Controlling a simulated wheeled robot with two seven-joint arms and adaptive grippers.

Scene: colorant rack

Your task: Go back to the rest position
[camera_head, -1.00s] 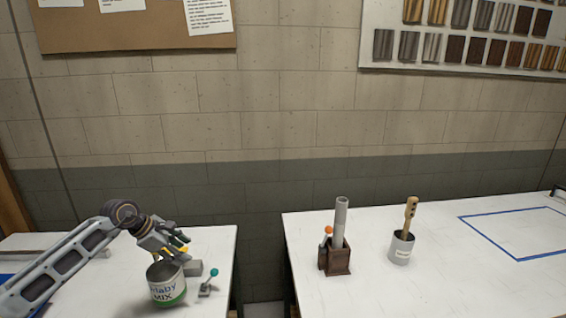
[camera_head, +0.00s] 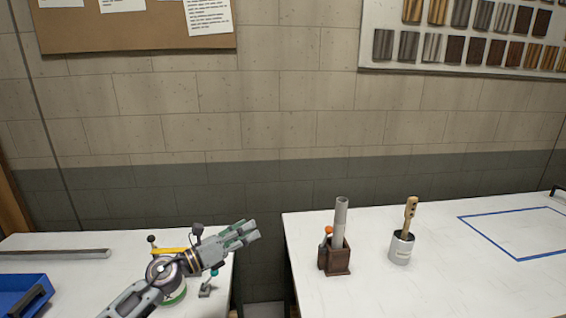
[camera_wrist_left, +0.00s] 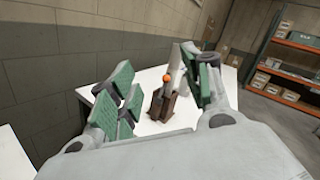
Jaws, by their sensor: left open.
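My left gripper (camera_head: 248,231) is open and empty. It points right, above the right end of the left table and the gap between the tables. Its two green-padded fingers also frame the left wrist view (camera_wrist_left: 160,82), with nothing between the pads. My left forearm passes over a can with a green band (camera_head: 175,298), hiding most of it. My right gripper is in neither view.
Small levers, one with a teal knob (camera_head: 214,273), and a yellow bar (camera_head: 168,251) surround the can. A blue bin (camera_head: 22,292) sits left. On the right table are a brown wooden box (camera_head: 338,259) with a grey tube and a brush cup (camera_head: 401,249).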

